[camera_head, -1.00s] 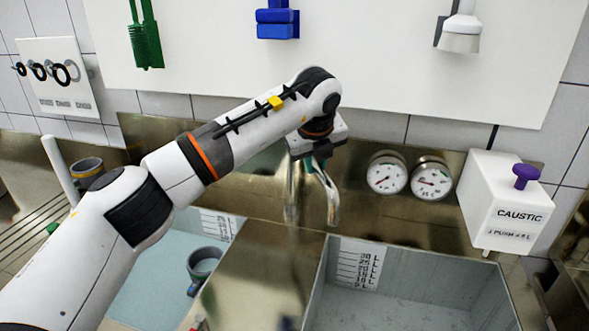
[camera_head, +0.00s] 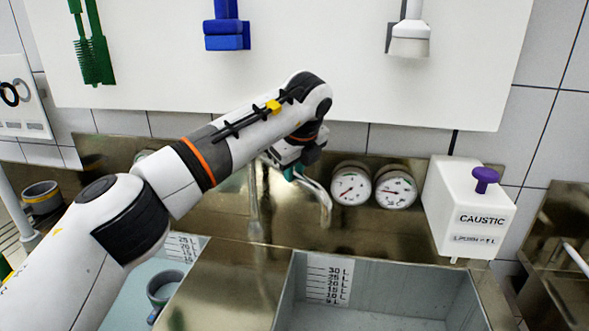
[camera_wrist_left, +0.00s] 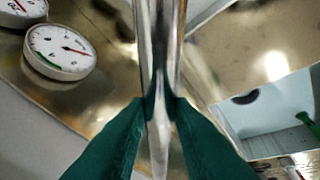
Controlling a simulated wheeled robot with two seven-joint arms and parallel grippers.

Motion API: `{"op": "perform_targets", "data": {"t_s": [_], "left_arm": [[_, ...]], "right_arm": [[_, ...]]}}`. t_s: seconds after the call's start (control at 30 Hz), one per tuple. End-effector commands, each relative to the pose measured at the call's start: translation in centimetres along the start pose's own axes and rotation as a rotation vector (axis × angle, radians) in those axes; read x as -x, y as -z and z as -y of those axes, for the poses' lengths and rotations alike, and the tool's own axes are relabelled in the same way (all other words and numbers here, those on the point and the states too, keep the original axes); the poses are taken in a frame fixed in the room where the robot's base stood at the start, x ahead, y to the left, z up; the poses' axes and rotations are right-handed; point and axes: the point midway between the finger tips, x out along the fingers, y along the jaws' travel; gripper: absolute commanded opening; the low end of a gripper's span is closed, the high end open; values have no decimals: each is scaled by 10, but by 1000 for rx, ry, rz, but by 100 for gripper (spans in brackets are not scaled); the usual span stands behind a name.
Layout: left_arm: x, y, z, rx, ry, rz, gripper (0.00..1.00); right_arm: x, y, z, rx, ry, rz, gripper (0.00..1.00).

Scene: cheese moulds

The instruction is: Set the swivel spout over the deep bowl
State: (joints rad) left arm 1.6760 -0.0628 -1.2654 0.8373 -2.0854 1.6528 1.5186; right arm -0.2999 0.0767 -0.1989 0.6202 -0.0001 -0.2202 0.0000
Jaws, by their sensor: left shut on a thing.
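The chrome swivel spout (camera_head: 322,200) reaches right from its upright post (camera_head: 254,205) and its end bends down. My left gripper (camera_head: 290,173) is shut on the spout. In the left wrist view its green fingers (camera_wrist_left: 160,105) close on the shiny tube (camera_wrist_left: 160,60). The right-hand bowl (camera_head: 385,262), grey with a litre scale up to 30, looks like the deep bowl. In the head view the spout's end shows above this bowl's back left part; its exact overlap is hard to tell. My right gripper is not in view.
The left bowl (camera_head: 190,245) holds pale blue liquid and a grey mug (camera_head: 160,290). A steel divider (camera_head: 225,285) separates the bowls. Two gauges (camera_head: 372,186) and a white caustic dispenser (camera_head: 468,210) sit behind on the right. Brushes hang on the white board above.

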Motion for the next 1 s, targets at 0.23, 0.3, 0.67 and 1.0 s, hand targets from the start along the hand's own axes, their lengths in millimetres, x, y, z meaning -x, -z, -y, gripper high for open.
{"op": "perform_targets", "data": {"t_s": [0.23,0.3,0.67,1.0], "left_arm": [[1,1,0,0,-4,0,43],[1,1,0,0,-3,0,43],[19,0,0,-1,-5,-3,43],[90,0,0,0,-6,-3,43]], "right_arm": [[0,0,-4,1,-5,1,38],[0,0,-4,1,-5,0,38],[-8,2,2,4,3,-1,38],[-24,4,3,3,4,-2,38]]}}
